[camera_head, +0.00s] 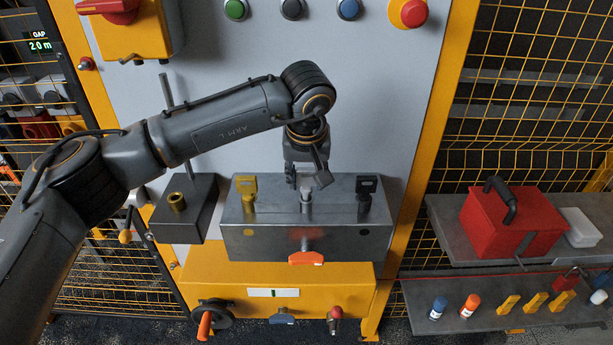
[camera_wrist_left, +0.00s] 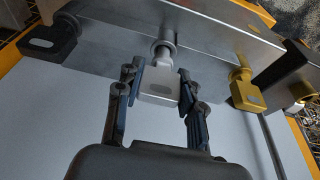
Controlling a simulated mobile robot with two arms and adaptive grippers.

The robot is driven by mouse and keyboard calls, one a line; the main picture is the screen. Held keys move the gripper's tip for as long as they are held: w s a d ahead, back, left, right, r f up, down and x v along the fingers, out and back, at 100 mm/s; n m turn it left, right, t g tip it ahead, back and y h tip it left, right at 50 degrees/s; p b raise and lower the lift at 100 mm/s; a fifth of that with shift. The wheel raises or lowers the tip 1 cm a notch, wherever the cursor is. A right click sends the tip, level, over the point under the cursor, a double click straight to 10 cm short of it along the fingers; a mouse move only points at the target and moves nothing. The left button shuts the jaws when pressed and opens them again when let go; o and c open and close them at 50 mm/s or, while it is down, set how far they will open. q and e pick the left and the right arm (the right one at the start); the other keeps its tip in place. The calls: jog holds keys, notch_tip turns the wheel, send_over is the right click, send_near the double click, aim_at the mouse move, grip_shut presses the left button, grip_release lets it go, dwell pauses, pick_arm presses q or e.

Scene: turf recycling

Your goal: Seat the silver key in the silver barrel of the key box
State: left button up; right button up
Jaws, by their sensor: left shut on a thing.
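The key box (camera_head: 345,240) is a grey metal block on the panel, with a row of barrels on top. The silver key (camera_head: 306,195) stands upright at the middle, silver barrel (camera_head: 306,208). My left gripper (camera_head: 305,178) is above the box, its fingers shut on the key's flat head. In the left wrist view, the silver key (camera_wrist_left: 158,83) is between the fingers (camera_wrist_left: 157,90), and its shank meets the silver barrel (camera_wrist_left: 163,50) in line. How deep the shank sits is hard to tell. My right gripper is not in view.
A gold key (camera_head: 246,187) stands in the box's left barrel, a black key (camera_head: 366,187) in the right. A dark block with a brass cylinder (camera_head: 176,202) is left of the box. An orange handle (camera_head: 306,258) is at the box's lower front. A red case (camera_head: 510,225) stands on the right shelf.

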pick_arm(q)
jog(key=shift+f+b, duration=0.7)
jog(key=shift+f, duration=0.3)
jog(key=o, duration=1.3)
jog(key=v, duration=1.2)
